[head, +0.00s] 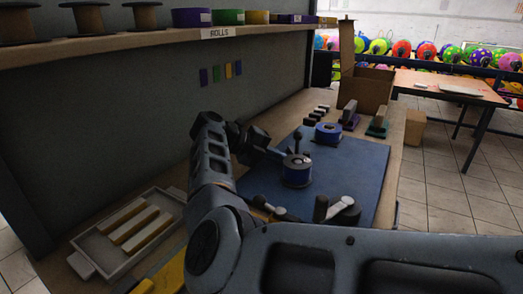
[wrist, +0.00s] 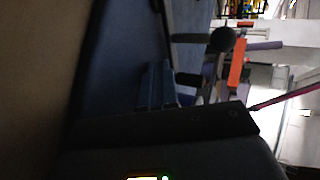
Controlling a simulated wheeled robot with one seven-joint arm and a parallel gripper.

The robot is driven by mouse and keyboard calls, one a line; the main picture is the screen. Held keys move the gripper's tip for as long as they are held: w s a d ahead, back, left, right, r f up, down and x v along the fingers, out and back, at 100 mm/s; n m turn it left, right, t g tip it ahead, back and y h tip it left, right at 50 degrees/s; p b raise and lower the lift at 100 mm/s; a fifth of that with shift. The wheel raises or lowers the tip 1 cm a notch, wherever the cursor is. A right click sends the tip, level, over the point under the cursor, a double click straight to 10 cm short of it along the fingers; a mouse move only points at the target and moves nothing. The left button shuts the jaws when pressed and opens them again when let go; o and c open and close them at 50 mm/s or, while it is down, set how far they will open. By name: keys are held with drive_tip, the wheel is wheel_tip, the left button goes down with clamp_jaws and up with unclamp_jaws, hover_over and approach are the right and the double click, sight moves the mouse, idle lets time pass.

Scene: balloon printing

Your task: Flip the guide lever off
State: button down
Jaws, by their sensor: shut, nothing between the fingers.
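A small upright lever with a dark ball knob (head: 298,136) stands behind a blue roll (head: 297,172) on the blue mat; it looks like the guide lever. A dark ball knob on a short bar, likely the same lever, shows in the wrist view (wrist: 222,40). My gripper (head: 279,155) is at the left of the lever, low over the mat, and close to it. In the wrist view its fingers (wrist: 158,86) are together and empty, with the knob ahead and to the right. I cannot tell whether they touch the lever. The lever's base is hidden.
Handles with dark and pale ends (head: 338,208) lie at the mat's front, partly behind my arm. Another blue roll (head: 328,132), stamps (head: 377,125) and a cardboard box (head: 367,90) stand farther back. A tray with pale bars (head: 125,232) is at left. The mat's right side (head: 365,165) is clear.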

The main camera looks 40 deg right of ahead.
sight(298, 145)
drive_tip(key=shift+s+d, duration=0.25)
drive_tip(key=shift+d, duration=0.3)
drive_tip(key=shift+s+d, duration=0.25)
drive_tip(key=shift+d, duration=0.3)
drive_tip(key=shift+s+d+r+p, duration=0.1)
drive_tip(key=shift+s+d+p, duration=0.3)
drive_tip(key=shift+s+p, duration=0.15)
drive_tip(key=shift+s+d, duration=0.15)
drive_tip(key=shift+d, duration=0.05)
drive_tip(key=shift+a, duration=0.1)
